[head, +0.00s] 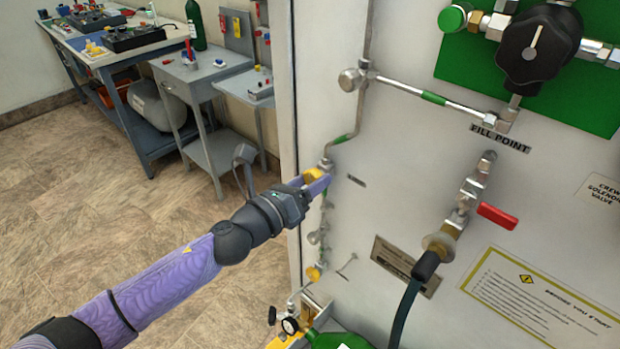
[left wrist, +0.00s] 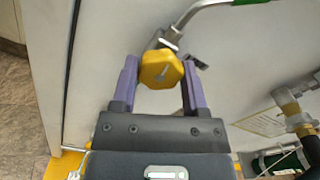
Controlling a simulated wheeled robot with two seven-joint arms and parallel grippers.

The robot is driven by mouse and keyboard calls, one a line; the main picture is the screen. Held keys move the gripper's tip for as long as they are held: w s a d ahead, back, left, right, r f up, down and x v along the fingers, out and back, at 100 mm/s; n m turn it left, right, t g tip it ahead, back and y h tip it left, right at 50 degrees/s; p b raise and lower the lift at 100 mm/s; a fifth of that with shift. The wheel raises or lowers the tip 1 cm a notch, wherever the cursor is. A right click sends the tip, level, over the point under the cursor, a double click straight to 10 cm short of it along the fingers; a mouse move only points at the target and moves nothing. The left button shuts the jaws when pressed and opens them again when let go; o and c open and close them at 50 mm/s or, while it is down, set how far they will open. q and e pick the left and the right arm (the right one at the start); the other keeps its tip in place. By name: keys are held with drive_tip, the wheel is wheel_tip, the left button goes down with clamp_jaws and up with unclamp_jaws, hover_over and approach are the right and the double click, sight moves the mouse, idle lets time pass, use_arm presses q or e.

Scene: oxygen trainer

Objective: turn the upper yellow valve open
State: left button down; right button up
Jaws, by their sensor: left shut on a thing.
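The upper yellow valve (head: 312,174) is a faceted yellow knob on the thin pipe along the left side of the white panel. In the left wrist view the knob (left wrist: 160,70) sits between the two purple fingers, with a pale mark on its face. My left gripper (head: 319,183) is shut on it, one finger on each side; the left wrist view shows the gripper (left wrist: 160,78) from behind. In the head view the gripper hides part of the knob. A lower yellow valve (head: 314,274) sits further down the same pipe line. My right gripper is not in view.
The panel carries a black selector knob (head: 538,45), a red-handled valve (head: 497,216) and a black hose (head: 405,307) to the right. A green cylinder top (head: 345,341) stands below. Benches (head: 130,55) stand at the back left, with open floor in front.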

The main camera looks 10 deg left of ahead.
use_arm(q)
drive_tip(key=n+p, duration=0.1)
drive_tip(key=n, duration=0.3)
drive_tip(key=shift+r+n+p, duration=0.15)
drive_tip(key=shift+n+p, duration=0.15)
drive_tip(key=shift+p, duration=0.05)
drive_tip(key=n+p, duration=0.1)
drive_tip(key=n, duration=0.2)
drive_tip(key=shift+n, duration=0.4)
drive_tip(key=n+p, duration=0.2)
drive_tip(key=n, duration=0.2)
drive_tip(key=n+p, duration=0.2)
drive_tip(key=n, duration=0.3)
drive_tip(key=n+p, duration=0.1)
drive_tip(key=n, duration=0.2)
drive_tip(key=shift+n, duration=0.3)
drive_tip(key=n+p, duration=0.1)
drive_tip(key=n, duration=0.3)
drive_tip(key=shift+n, duration=0.3)
drive_tip(key=n, duration=0.4)
drive_tip(key=shift+n, duration=2.1)
drive_tip(key=shift+f, duration=0.2)
